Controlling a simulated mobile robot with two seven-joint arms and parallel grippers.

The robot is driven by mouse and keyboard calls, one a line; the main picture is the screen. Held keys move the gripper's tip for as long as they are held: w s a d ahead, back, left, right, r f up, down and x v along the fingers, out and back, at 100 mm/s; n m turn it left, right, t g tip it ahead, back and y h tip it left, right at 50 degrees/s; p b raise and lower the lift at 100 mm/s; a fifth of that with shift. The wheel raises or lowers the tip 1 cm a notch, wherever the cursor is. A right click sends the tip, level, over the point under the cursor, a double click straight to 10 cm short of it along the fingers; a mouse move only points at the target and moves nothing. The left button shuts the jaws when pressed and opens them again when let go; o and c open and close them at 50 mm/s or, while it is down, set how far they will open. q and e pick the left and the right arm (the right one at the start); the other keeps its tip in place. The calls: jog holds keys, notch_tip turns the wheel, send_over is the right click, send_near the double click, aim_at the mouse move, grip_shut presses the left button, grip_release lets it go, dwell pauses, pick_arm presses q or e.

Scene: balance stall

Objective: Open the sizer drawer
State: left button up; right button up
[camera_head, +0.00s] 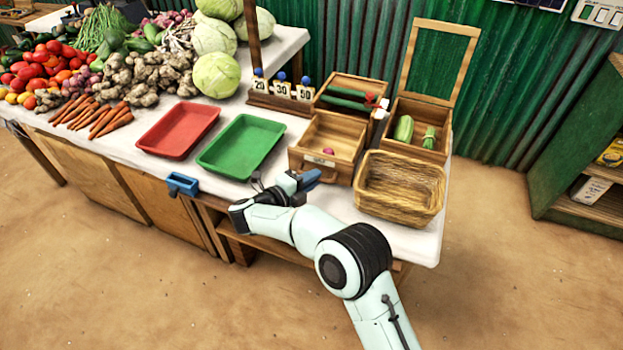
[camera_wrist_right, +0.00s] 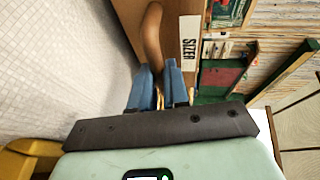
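The sizer drawer (camera_head: 346,136) is a wooden tray standing well out from its wooden housing (camera_head: 351,84) on the stall table, with a small pink-purple item (camera_head: 329,151) inside. In the right wrist view its front bears the label SIZER (camera_wrist_right: 190,38) and a curved brown handle (camera_wrist_right: 152,35). My right gripper (camera_head: 312,177) is at the drawer front. In the wrist view its blue fingers (camera_wrist_right: 158,72) stand close together on either side of the handle's near end, and look shut on it. My left gripper is not in view.
A wicker basket (camera_head: 401,207) stands close right of the drawer. A green tray (camera_head: 211,157) and a red tray (camera_head: 150,143) lie to the left. A wooden box with green vegetables (camera_head: 445,140) is behind the basket. A blue holder (camera_head: 182,184) sits at the table edge.

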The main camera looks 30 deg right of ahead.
jog(key=o, duration=0.4)
jog(key=shift+c, duration=0.2)
pick_arm(q)
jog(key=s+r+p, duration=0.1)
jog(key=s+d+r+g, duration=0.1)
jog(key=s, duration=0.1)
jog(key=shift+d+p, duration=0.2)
jog(key=shift+p, duration=0.2)
pick_arm(e)
jog(key=v, duration=1.3)
jog(key=shift+a, duration=0.25)
jog(key=shift+s+r, duration=0.1)
